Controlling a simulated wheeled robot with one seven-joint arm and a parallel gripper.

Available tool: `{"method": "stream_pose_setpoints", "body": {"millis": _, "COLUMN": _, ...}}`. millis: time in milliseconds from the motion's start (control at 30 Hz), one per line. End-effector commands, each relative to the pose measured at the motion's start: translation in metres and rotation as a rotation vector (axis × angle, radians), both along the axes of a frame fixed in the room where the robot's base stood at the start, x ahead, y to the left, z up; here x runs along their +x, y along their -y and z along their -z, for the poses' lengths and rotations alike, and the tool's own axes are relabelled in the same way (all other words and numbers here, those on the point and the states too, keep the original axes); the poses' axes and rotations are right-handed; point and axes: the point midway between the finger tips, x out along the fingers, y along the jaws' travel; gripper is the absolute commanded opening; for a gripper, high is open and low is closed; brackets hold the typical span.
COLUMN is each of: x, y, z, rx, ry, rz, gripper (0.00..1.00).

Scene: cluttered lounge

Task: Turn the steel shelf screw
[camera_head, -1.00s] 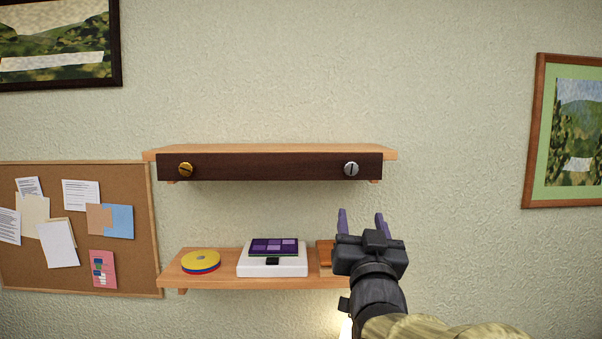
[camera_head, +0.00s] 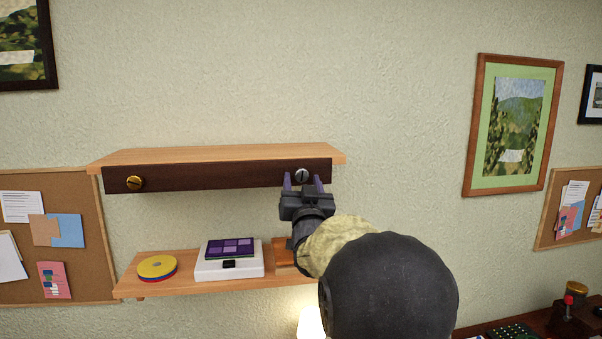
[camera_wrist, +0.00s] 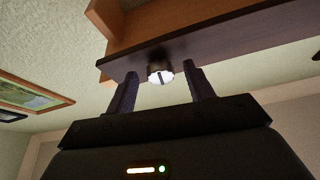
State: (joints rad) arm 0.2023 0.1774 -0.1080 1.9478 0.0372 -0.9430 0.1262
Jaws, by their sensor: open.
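The steel screw (camera_head: 302,176) is a round silver slotted head near the right end of the dark front board (camera_head: 220,177) of the upper shelf. In the wrist view, the steel screw (camera_wrist: 160,73) shows with its slot roughly upright. My gripper (camera_head: 303,182) is open and empty, just in front of and slightly below the screw. In the wrist view, my gripper's purple fingers (camera_wrist: 160,82) appear on either side of the screw head, with a gap to each side. I cannot tell whether the fingertips reach past the head. A brass screw (camera_head: 135,183) sits at the board's left end.
The lower shelf (camera_head: 180,289) holds colored discs (camera_head: 157,267), a white box with a purple panel (camera_head: 229,262) and a wooden item (camera_head: 285,254) close beside my arm. A lit lamp (camera_head: 311,323) stands below. The wall right of the shelves is clear up to a framed picture (camera_head: 516,122).

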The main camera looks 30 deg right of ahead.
Motion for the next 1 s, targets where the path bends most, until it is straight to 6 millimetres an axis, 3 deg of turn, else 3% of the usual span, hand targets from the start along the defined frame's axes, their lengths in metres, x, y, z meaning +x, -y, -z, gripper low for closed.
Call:
{"method": "stream_pose_setpoints", "body": {"millis": 367, "x": 0.0060, "y": 0.0020, "z": -0.0017, "rx": 0.000, "ry": 0.000, "rz": 0.000, "gripper": 0.51}}
{"method": "stream_pose_setpoints", "body": {"millis": 500, "x": 0.0059, "y": 0.0019, "z": -0.0017, "rx": 0.000, "ry": -0.001, "rz": 0.000, "gripper": 0.23}}
{"method": "stream_pose_setpoints", "body": {"millis": 600, "x": 0.0058, "y": 0.0018, "z": -0.0018, "rx": 0.000, "ry": -0.001, "rz": 0.000, "gripper": 0.08}}
{"method": "stream_pose_setpoints", "body": {"millis": 1000, "x": 0.0059, "y": 0.0009, "z": 0.0000, "rx": 0.047, "ry": 0.015, "rz": -0.001, "gripper": 0.08}}
